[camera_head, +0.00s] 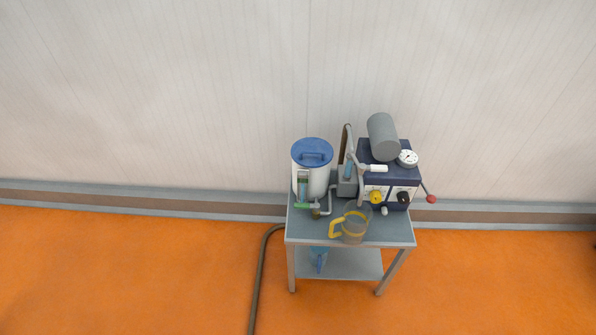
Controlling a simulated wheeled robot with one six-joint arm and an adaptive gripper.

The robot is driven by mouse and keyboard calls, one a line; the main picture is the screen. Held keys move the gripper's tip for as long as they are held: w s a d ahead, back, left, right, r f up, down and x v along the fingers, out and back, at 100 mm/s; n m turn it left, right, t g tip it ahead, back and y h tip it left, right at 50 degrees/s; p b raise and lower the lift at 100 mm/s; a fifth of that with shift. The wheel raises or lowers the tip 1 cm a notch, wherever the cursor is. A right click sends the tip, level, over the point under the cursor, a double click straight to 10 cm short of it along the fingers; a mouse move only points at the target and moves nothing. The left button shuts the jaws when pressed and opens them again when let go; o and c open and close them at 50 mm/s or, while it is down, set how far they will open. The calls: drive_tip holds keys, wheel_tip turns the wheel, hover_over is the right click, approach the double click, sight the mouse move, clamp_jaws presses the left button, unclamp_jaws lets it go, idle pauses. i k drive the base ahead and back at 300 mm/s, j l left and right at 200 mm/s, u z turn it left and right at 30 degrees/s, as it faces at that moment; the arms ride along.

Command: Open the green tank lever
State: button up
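A white tank (312,171) with a blue lid (313,152) stands on the left of a small grey table (301,230). A small green lever (301,205) shows low on the tank's front left, by the pipe fittings. It looks roughly level, but it is too small to tell its setting. A sight glass with greenish liquid (303,185) sits above it. My gripper is not in view.
A clear jug with a yellow handle (335,229) stands at the table's front. A dark blue machine (387,160) with a gauge (407,158) and a red-knobbed lever (431,199) is on the right. A hose (258,280) runs down to the orange floor, which is open in front.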

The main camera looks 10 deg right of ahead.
sight(315, 206)
drive_tip(key=i, duration=0.75)
drive_tip(key=i+j, duration=0.55)
drive_tip(key=j, duration=0.2)
drive_tip(key=i+j, duration=0.15)
drive_tip(key=j, duration=0.3)
drive_tip(key=i+j, duration=0.1)
drive_tip(key=j, duration=0.4)
drive_tip(key=i+j+z, duration=0.1)
drive_tip(key=j, duration=0.35)
